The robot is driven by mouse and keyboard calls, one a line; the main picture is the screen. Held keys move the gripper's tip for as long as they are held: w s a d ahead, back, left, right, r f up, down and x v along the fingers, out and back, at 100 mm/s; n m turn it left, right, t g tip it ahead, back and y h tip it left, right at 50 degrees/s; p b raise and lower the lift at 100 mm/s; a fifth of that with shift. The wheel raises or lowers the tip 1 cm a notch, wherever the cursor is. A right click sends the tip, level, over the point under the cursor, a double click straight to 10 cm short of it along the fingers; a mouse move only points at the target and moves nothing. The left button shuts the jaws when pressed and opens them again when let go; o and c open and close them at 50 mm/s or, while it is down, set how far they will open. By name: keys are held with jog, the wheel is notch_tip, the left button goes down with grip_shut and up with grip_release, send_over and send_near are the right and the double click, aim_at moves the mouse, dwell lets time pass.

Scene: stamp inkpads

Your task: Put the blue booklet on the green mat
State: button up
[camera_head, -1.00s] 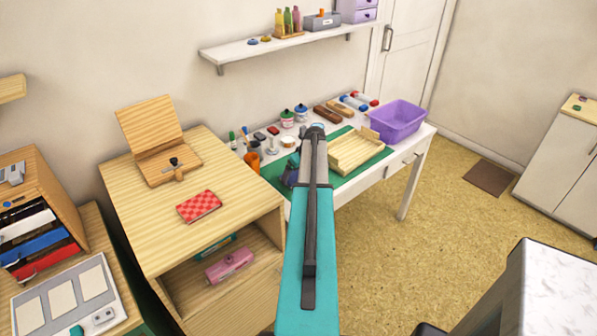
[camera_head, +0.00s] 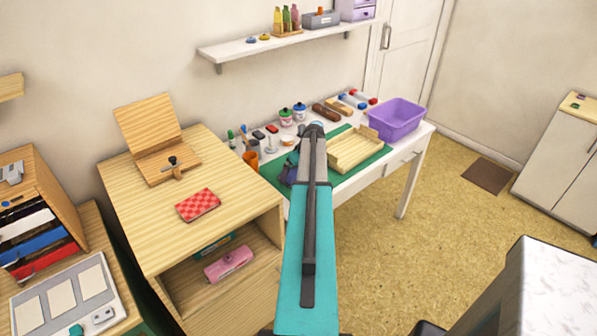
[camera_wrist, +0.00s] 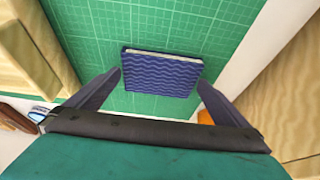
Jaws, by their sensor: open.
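The blue booklet (camera_wrist: 162,72), with a wavy pattern and a pale page edge, is over the green mat (camera_wrist: 95,25) in the wrist view. It appears to lie on the mat, but I cannot tell whether its whole underside touches. My gripper (camera_wrist: 161,78) is open, with one dark finger at each side of the booklet and small gaps at both sides. In the head view the green mat (camera_head: 365,166) covers part of the white table, and my arm hides much of it.
A wooden tray (camera_head: 338,160) stands on the mat right of my arm, with a purple bin (camera_head: 397,121) beyond it. Jars, stamps and an orange cup (camera_head: 251,159) crowd the table's back and left. A red checkered booklet (camera_head: 198,205) lies on the wooden cabinet.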

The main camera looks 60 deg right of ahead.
jog(key=b+v, duration=0.2)
jog(key=v, duration=0.9)
jog(key=shift+r+b, duration=0.3)
jog(key=shift+r, duration=0.1)
jog(key=shift+a, duration=0.1)
dwell(0.3)
jog(key=shift+s, duration=0.15)
